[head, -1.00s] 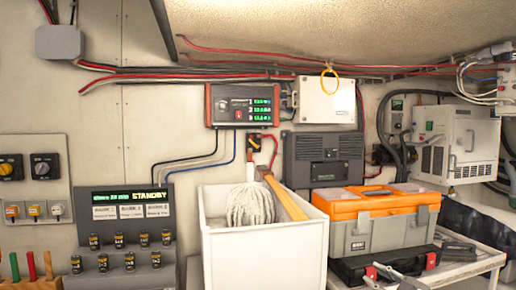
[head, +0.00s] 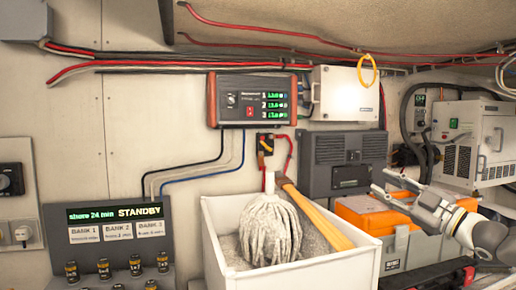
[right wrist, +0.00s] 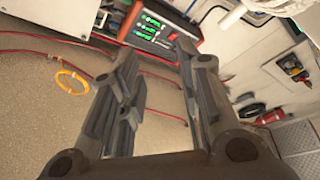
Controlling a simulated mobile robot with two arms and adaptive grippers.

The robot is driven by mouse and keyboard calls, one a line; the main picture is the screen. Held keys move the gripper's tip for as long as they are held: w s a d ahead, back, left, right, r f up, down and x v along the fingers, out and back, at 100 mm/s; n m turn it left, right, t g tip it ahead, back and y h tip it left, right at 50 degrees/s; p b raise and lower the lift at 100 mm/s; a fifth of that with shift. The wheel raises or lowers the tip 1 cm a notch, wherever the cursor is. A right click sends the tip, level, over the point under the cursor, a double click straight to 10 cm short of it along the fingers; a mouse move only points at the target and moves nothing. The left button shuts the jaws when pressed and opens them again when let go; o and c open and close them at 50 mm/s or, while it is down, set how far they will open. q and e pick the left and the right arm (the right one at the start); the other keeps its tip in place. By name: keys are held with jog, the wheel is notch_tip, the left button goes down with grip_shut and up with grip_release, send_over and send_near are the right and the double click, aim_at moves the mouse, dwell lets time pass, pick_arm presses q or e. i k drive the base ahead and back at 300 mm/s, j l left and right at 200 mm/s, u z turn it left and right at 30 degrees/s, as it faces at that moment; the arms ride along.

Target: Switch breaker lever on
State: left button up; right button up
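No part is labelled as the breaker lever. A small black device with an orange part (head: 265,144) is on the wall below the red-and-grey meter panel (head: 222,103), with a red cable beside it; its lever position is too small to tell. The panel has green readouts and a small red switch (head: 250,111). The panel also shows in the right wrist view (right wrist: 150,25), beyond the fingers. My right gripper (head: 380,181) is open and empty at the right, in front of the grey-and-orange toolbox, apart from the wall. It also shows in the right wrist view (right wrist: 158,52). My left gripper is out of view.
A white bin (head: 310,262) with a mop (head: 268,229) and wooden handle stands before the wall. Right of it is the toolbox (head: 367,218). A STANDBY console (head: 110,232) is at left. A yellow ring (head: 368,69) hangs by a white box (head: 345,93).

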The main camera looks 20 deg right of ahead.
aim_at(269, 149)
jog(key=i+j, duration=0.15)
jog(key=i, duration=0.4)
jog(key=i+j, duration=0.15)
jog(key=i, duration=0.45)
